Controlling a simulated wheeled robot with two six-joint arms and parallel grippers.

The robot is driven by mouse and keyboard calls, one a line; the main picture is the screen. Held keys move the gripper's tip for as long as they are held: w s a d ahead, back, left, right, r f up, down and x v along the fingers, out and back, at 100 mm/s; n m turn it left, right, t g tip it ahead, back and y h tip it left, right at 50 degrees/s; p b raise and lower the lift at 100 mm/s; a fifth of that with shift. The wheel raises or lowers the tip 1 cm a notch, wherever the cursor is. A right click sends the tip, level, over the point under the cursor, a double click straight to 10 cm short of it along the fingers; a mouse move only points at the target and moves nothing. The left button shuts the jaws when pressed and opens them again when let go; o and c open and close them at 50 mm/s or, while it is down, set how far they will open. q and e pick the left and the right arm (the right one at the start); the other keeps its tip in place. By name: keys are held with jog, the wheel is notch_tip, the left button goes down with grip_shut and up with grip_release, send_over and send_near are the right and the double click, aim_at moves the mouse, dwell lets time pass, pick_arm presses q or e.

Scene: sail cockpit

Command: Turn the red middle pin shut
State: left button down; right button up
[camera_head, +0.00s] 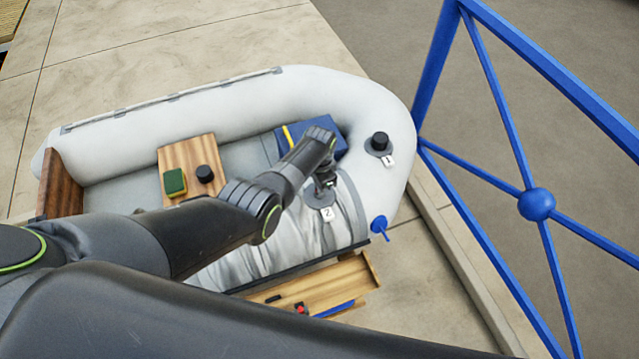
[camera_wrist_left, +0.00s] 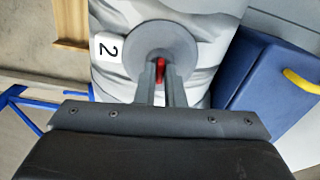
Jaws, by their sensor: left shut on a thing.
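In the left wrist view, the red pin (camera_wrist_left: 161,68) stands in the round grey valve disc (camera_wrist_left: 140,40) by the label 2 (camera_wrist_left: 107,48). My left gripper (camera_wrist_left: 160,70) is shut on the pin, its two fingers on either side of it. Only a narrow part of the red shows between the fingers. In the head view, my left gripper (camera_head: 325,185) is over the same grey disc (camera_head: 316,201) on the deflated, wrinkled near side of the boat. The pin itself is hidden there. My right gripper is out of view.
Disc 1 with a black cap (camera_head: 380,141) sits on the bow. A blue box (camera_head: 334,150) with a yellow strap lies beside my gripper. A green sponge (camera_head: 174,182) and black cap (camera_head: 204,173) are on the wooden seat. A wooden tray (camera_head: 362,271) and blue railing (camera_head: 515,150) are nearby.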

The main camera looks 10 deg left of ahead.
pick_arm(q)
jog(key=shift+m, duration=0.6)
jog(key=c, duration=1.6)
grip_release()
jog(key=shift+o, duration=0.2)
jog(key=shift+r, duration=0.1)
jog(key=shift+r+p, duration=0.25)
jog(key=shift+p, duration=0.05)
notch_tip(320, 180, up, 7)
jog(key=shift+r+p, duration=0.2)
jog(key=shift+p, duration=1)
notch_tip(320, 180, up, 9)
jog(key=shift+r, duration=0.15)
